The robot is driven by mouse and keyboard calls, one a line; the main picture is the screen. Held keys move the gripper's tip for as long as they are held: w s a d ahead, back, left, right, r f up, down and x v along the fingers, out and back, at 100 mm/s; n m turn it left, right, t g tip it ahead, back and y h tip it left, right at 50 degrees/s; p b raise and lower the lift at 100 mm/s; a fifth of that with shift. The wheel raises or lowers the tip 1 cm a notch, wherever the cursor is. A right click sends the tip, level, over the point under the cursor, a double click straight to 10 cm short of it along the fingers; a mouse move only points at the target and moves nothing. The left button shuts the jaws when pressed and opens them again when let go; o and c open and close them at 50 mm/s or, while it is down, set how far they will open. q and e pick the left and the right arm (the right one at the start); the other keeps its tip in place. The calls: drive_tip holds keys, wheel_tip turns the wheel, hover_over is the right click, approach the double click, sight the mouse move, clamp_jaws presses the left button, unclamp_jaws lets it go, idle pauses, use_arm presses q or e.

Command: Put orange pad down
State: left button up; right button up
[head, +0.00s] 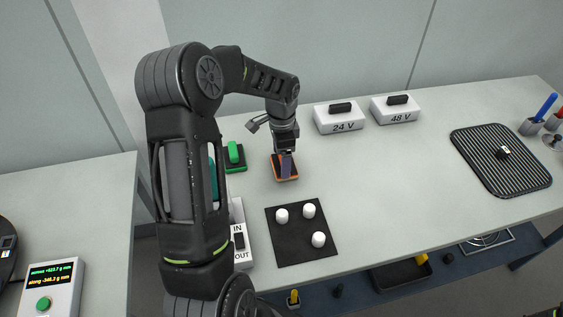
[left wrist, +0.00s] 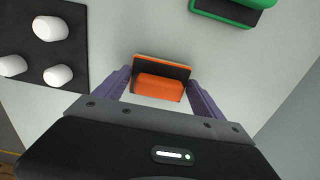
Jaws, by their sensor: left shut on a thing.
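The orange pad (head: 287,178) is a dark block with orange edges and an orange grip bar. In the left wrist view the orange pad (left wrist: 160,88) lies between the two purple-grey fingers. My left gripper (head: 286,163) points down and is shut on the orange pad; it also shows in the left wrist view (left wrist: 160,92). The pad is at or just above the grey table (head: 375,172); I cannot tell if it touches. The fingers hide part of it in the head view. My right gripper is not in view.
A green pad (head: 235,156) stands just left of the orange one. A black mat (head: 290,240) with three white knobs is in front. Boxes marked 24 V (head: 338,119) and 48 V (head: 396,110) stand at the back. A ribbed black tray (head: 490,175) lies right. The table's middle is clear.

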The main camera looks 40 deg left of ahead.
use_arm(q)
drive_tip(key=shift+s, duration=0.1)
drive_tip(key=o, duration=1.5)
drive_tip(key=shift+f, duration=0.15)
wheel_tip(320, 180, up, 6)
drive_tip(key=p, duration=0.4)
drive_tip(key=shift+d+f, duration=0.1)
drive_tip(key=shift+f, duration=0.05)
drive_tip(key=shift+r+b, duration=0.3)
drive_tip(key=shift+r, duration=0.7)
